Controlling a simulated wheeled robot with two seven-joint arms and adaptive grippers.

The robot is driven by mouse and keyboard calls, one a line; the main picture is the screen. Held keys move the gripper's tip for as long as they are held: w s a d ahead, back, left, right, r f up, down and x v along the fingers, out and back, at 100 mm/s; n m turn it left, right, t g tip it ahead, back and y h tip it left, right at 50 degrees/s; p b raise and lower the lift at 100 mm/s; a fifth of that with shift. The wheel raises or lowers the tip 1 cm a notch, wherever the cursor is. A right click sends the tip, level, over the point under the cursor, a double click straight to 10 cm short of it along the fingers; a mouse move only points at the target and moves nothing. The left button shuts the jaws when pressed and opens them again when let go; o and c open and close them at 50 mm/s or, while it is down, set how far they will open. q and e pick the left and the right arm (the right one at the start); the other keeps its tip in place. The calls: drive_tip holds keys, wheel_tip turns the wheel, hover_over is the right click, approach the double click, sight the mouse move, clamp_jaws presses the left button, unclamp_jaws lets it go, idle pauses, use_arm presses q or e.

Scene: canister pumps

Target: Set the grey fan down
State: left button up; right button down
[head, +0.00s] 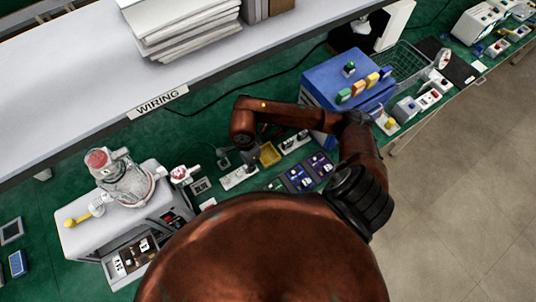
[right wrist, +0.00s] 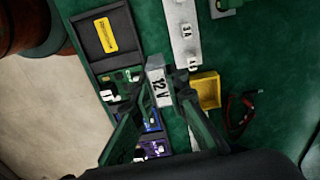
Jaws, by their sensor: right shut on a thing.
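My right gripper (right wrist: 161,92) is shut on a small grey block with a "12 V" label, the grey fan (right wrist: 158,75) as far as I can tell. In the right wrist view it lies between the fingertips, over the gap between dark trays and a white strip. I cannot tell whether it touches the surface below. In the head view my right gripper (head: 250,158) points down over the green bench, left of the small yellow tray (head: 269,153); the held block is hard to make out there. My left gripper is not in view.
The white labelled strip (right wrist: 183,30) and yellow tray (right wrist: 205,90) are close to the gripper. Dark trays with small boards (head: 300,178) lie to its right in the head view. A blue box (head: 335,75) stands farther right. Bare green bench shows behind, below the shelf (head: 90,95).

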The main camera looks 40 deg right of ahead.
drive_tip(key=w+d+f+p, duration=0.1)
drive_tip(key=d+f, duration=0.2)
drive_tip(key=d, duration=0.1)
drive_tip(key=w+d+f+p, duration=0.1)
drive_tip(key=w+d+f, duration=0.1)
drive_tip(key=d, duration=0.2)
drive_tip(key=w+d+f+p, duration=0.1)
drive_tip(key=d+f, duration=0.2)
drive_tip(key=d, duration=0.1)
drive_tip(key=shift+w+f, duration=0.35)
drive_tip(key=shift+w, duration=0.05)
drive_tip(key=shift+w+d+f, duration=0.15)
drive_tip(key=shift+d+f, duration=0.15)
drive_tip(key=shift+f, duration=0.15)
wheel_tip(320, 180, down, 3)
drive_tip(key=shift+d+r+p, duration=0.1)
drive_tip(key=shift+p, duration=0.45)
drive_tip(key=shift+f, duration=0.3)
